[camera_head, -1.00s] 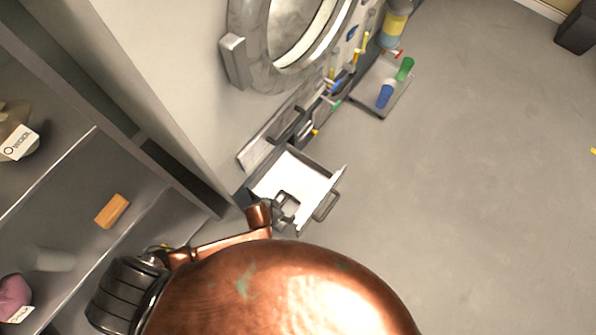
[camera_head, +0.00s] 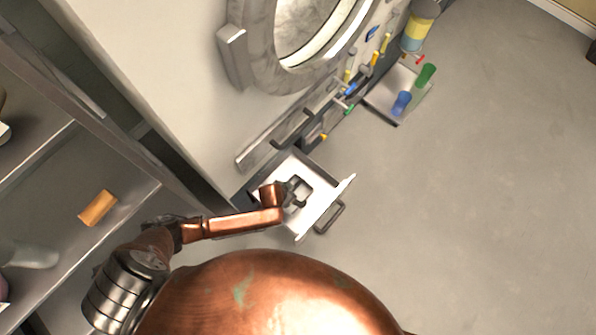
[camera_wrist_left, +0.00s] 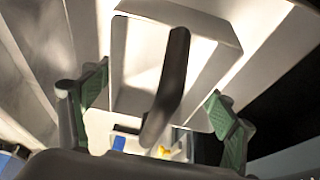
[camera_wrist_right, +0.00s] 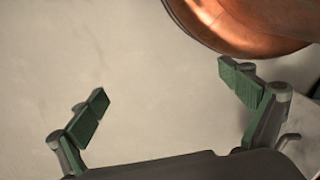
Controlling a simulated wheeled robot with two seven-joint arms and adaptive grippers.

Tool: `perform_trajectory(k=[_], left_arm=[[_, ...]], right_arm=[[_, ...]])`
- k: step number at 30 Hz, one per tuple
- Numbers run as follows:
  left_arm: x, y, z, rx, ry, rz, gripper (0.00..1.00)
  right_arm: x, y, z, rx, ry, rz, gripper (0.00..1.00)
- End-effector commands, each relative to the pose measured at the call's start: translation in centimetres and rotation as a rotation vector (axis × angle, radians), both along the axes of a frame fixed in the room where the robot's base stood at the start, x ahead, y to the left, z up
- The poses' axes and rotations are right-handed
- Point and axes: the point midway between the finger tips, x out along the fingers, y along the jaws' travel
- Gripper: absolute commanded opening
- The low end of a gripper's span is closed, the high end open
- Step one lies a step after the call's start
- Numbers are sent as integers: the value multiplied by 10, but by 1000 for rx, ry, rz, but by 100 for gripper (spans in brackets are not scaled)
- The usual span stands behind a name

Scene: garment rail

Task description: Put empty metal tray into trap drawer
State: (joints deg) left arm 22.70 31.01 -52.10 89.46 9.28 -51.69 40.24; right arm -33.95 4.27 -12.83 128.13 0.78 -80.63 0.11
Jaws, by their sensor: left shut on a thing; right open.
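The trap drawer (camera_head: 338,195) is pulled out at the foot of the large machine, with its pale inside facing up and a dark handle on its front. My left gripper (camera_head: 297,193) is over and partly inside it. My right gripper (camera_wrist_right: 165,95) is open and empty above bare floor.
A floor tray (camera_head: 418,103) with a blue and a green cup stands to the right, beside a yellow-banded cylinder (camera_head: 418,28). Hand tools line the machine's side. Shelves at left hold an orange block (camera_head: 98,208). The floor at right is clear.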

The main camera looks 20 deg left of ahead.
Motion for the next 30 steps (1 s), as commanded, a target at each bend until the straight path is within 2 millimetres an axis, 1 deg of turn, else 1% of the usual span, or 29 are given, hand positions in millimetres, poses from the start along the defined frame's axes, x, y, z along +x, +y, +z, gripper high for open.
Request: perform_trajectory(k=[1,4,5,6,8,13,19,25,27,30], left_arm=[[2,0,-10,1,5,0,52],[9,0,-18,0,4,0,52],[11,-1,-21,1,5,0,52],[18,-1,-33,2,6,-1,52],[26,-1,-44,2,8,-1,52],[35,-1,-49,0,4,0,52],[41,-2,-53,-1,2,1,52],[41,-1,-77,1,6,0,52],[42,-1,-83,1,5,-1,52],[43,-1,-85,1,3,0,52]], right_arm=[[1,2,9,4,0,-1,97],[1,4,31,9,0,-2,97],[2,5,36,13,-2,-2,97],[8,12,31,31,-26,1,97],[16,18,31,48,-60,4,97],[33,30,15,81,-130,9,97],[43,37,5,101,-170,10,97],[62,52,-20,142,-253,7,97],[68,57,-25,154,-283,4,97],[73,60,-29,164,-306,2,97]])
